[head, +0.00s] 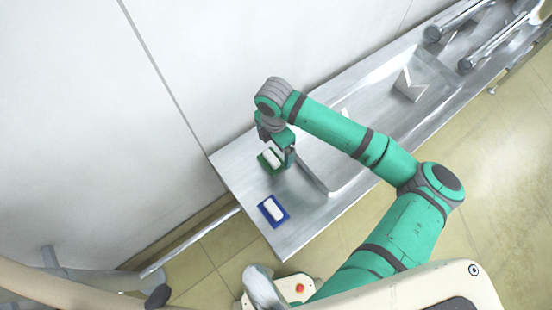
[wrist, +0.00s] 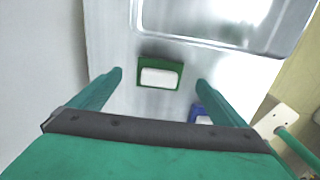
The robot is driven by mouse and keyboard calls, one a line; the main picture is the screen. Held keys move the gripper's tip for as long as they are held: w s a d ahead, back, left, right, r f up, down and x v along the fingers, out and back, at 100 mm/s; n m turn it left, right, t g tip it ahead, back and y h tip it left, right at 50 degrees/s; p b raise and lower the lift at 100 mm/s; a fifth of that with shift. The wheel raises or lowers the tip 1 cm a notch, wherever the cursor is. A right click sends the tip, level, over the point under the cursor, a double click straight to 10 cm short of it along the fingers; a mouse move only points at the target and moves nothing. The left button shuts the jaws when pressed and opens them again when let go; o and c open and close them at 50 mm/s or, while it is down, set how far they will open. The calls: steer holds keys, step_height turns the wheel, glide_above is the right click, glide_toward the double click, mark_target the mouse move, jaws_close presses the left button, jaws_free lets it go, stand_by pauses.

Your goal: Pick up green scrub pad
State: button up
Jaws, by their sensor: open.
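The green scrub pad (wrist: 160,62) shows in the wrist view as a green rectangle with a white block on its face. It lies flat on the metal counter, between my two fingers in the picture and clear of both. In the head view the pad (head: 264,164) is partly hidden by my gripper (head: 280,152), which is over the counter's left end and points down. My gripper (wrist: 160,76) is open and empty in the wrist view. How high the fingertips are above the pad is hard to tell.
A blue pad with a white block (head: 273,210) lies nearer the counter's front left corner. A sunken sink basin (head: 330,165) is right of the green pad. A pale wall (head: 110,100) stands behind the counter. A wedge-shaped object (head: 410,86) is farther right.

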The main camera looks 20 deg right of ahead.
mark_target(273, 156)
steer(key=shift+a+f, duration=0.15)
steer(key=shift+f, duration=1.5)
steer(key=shift+a+f, duration=0.1)
steer(key=shift+f, duration=1.55)
steer(key=c, duration=1.2)
steer(key=shift+c, duration=0.2)
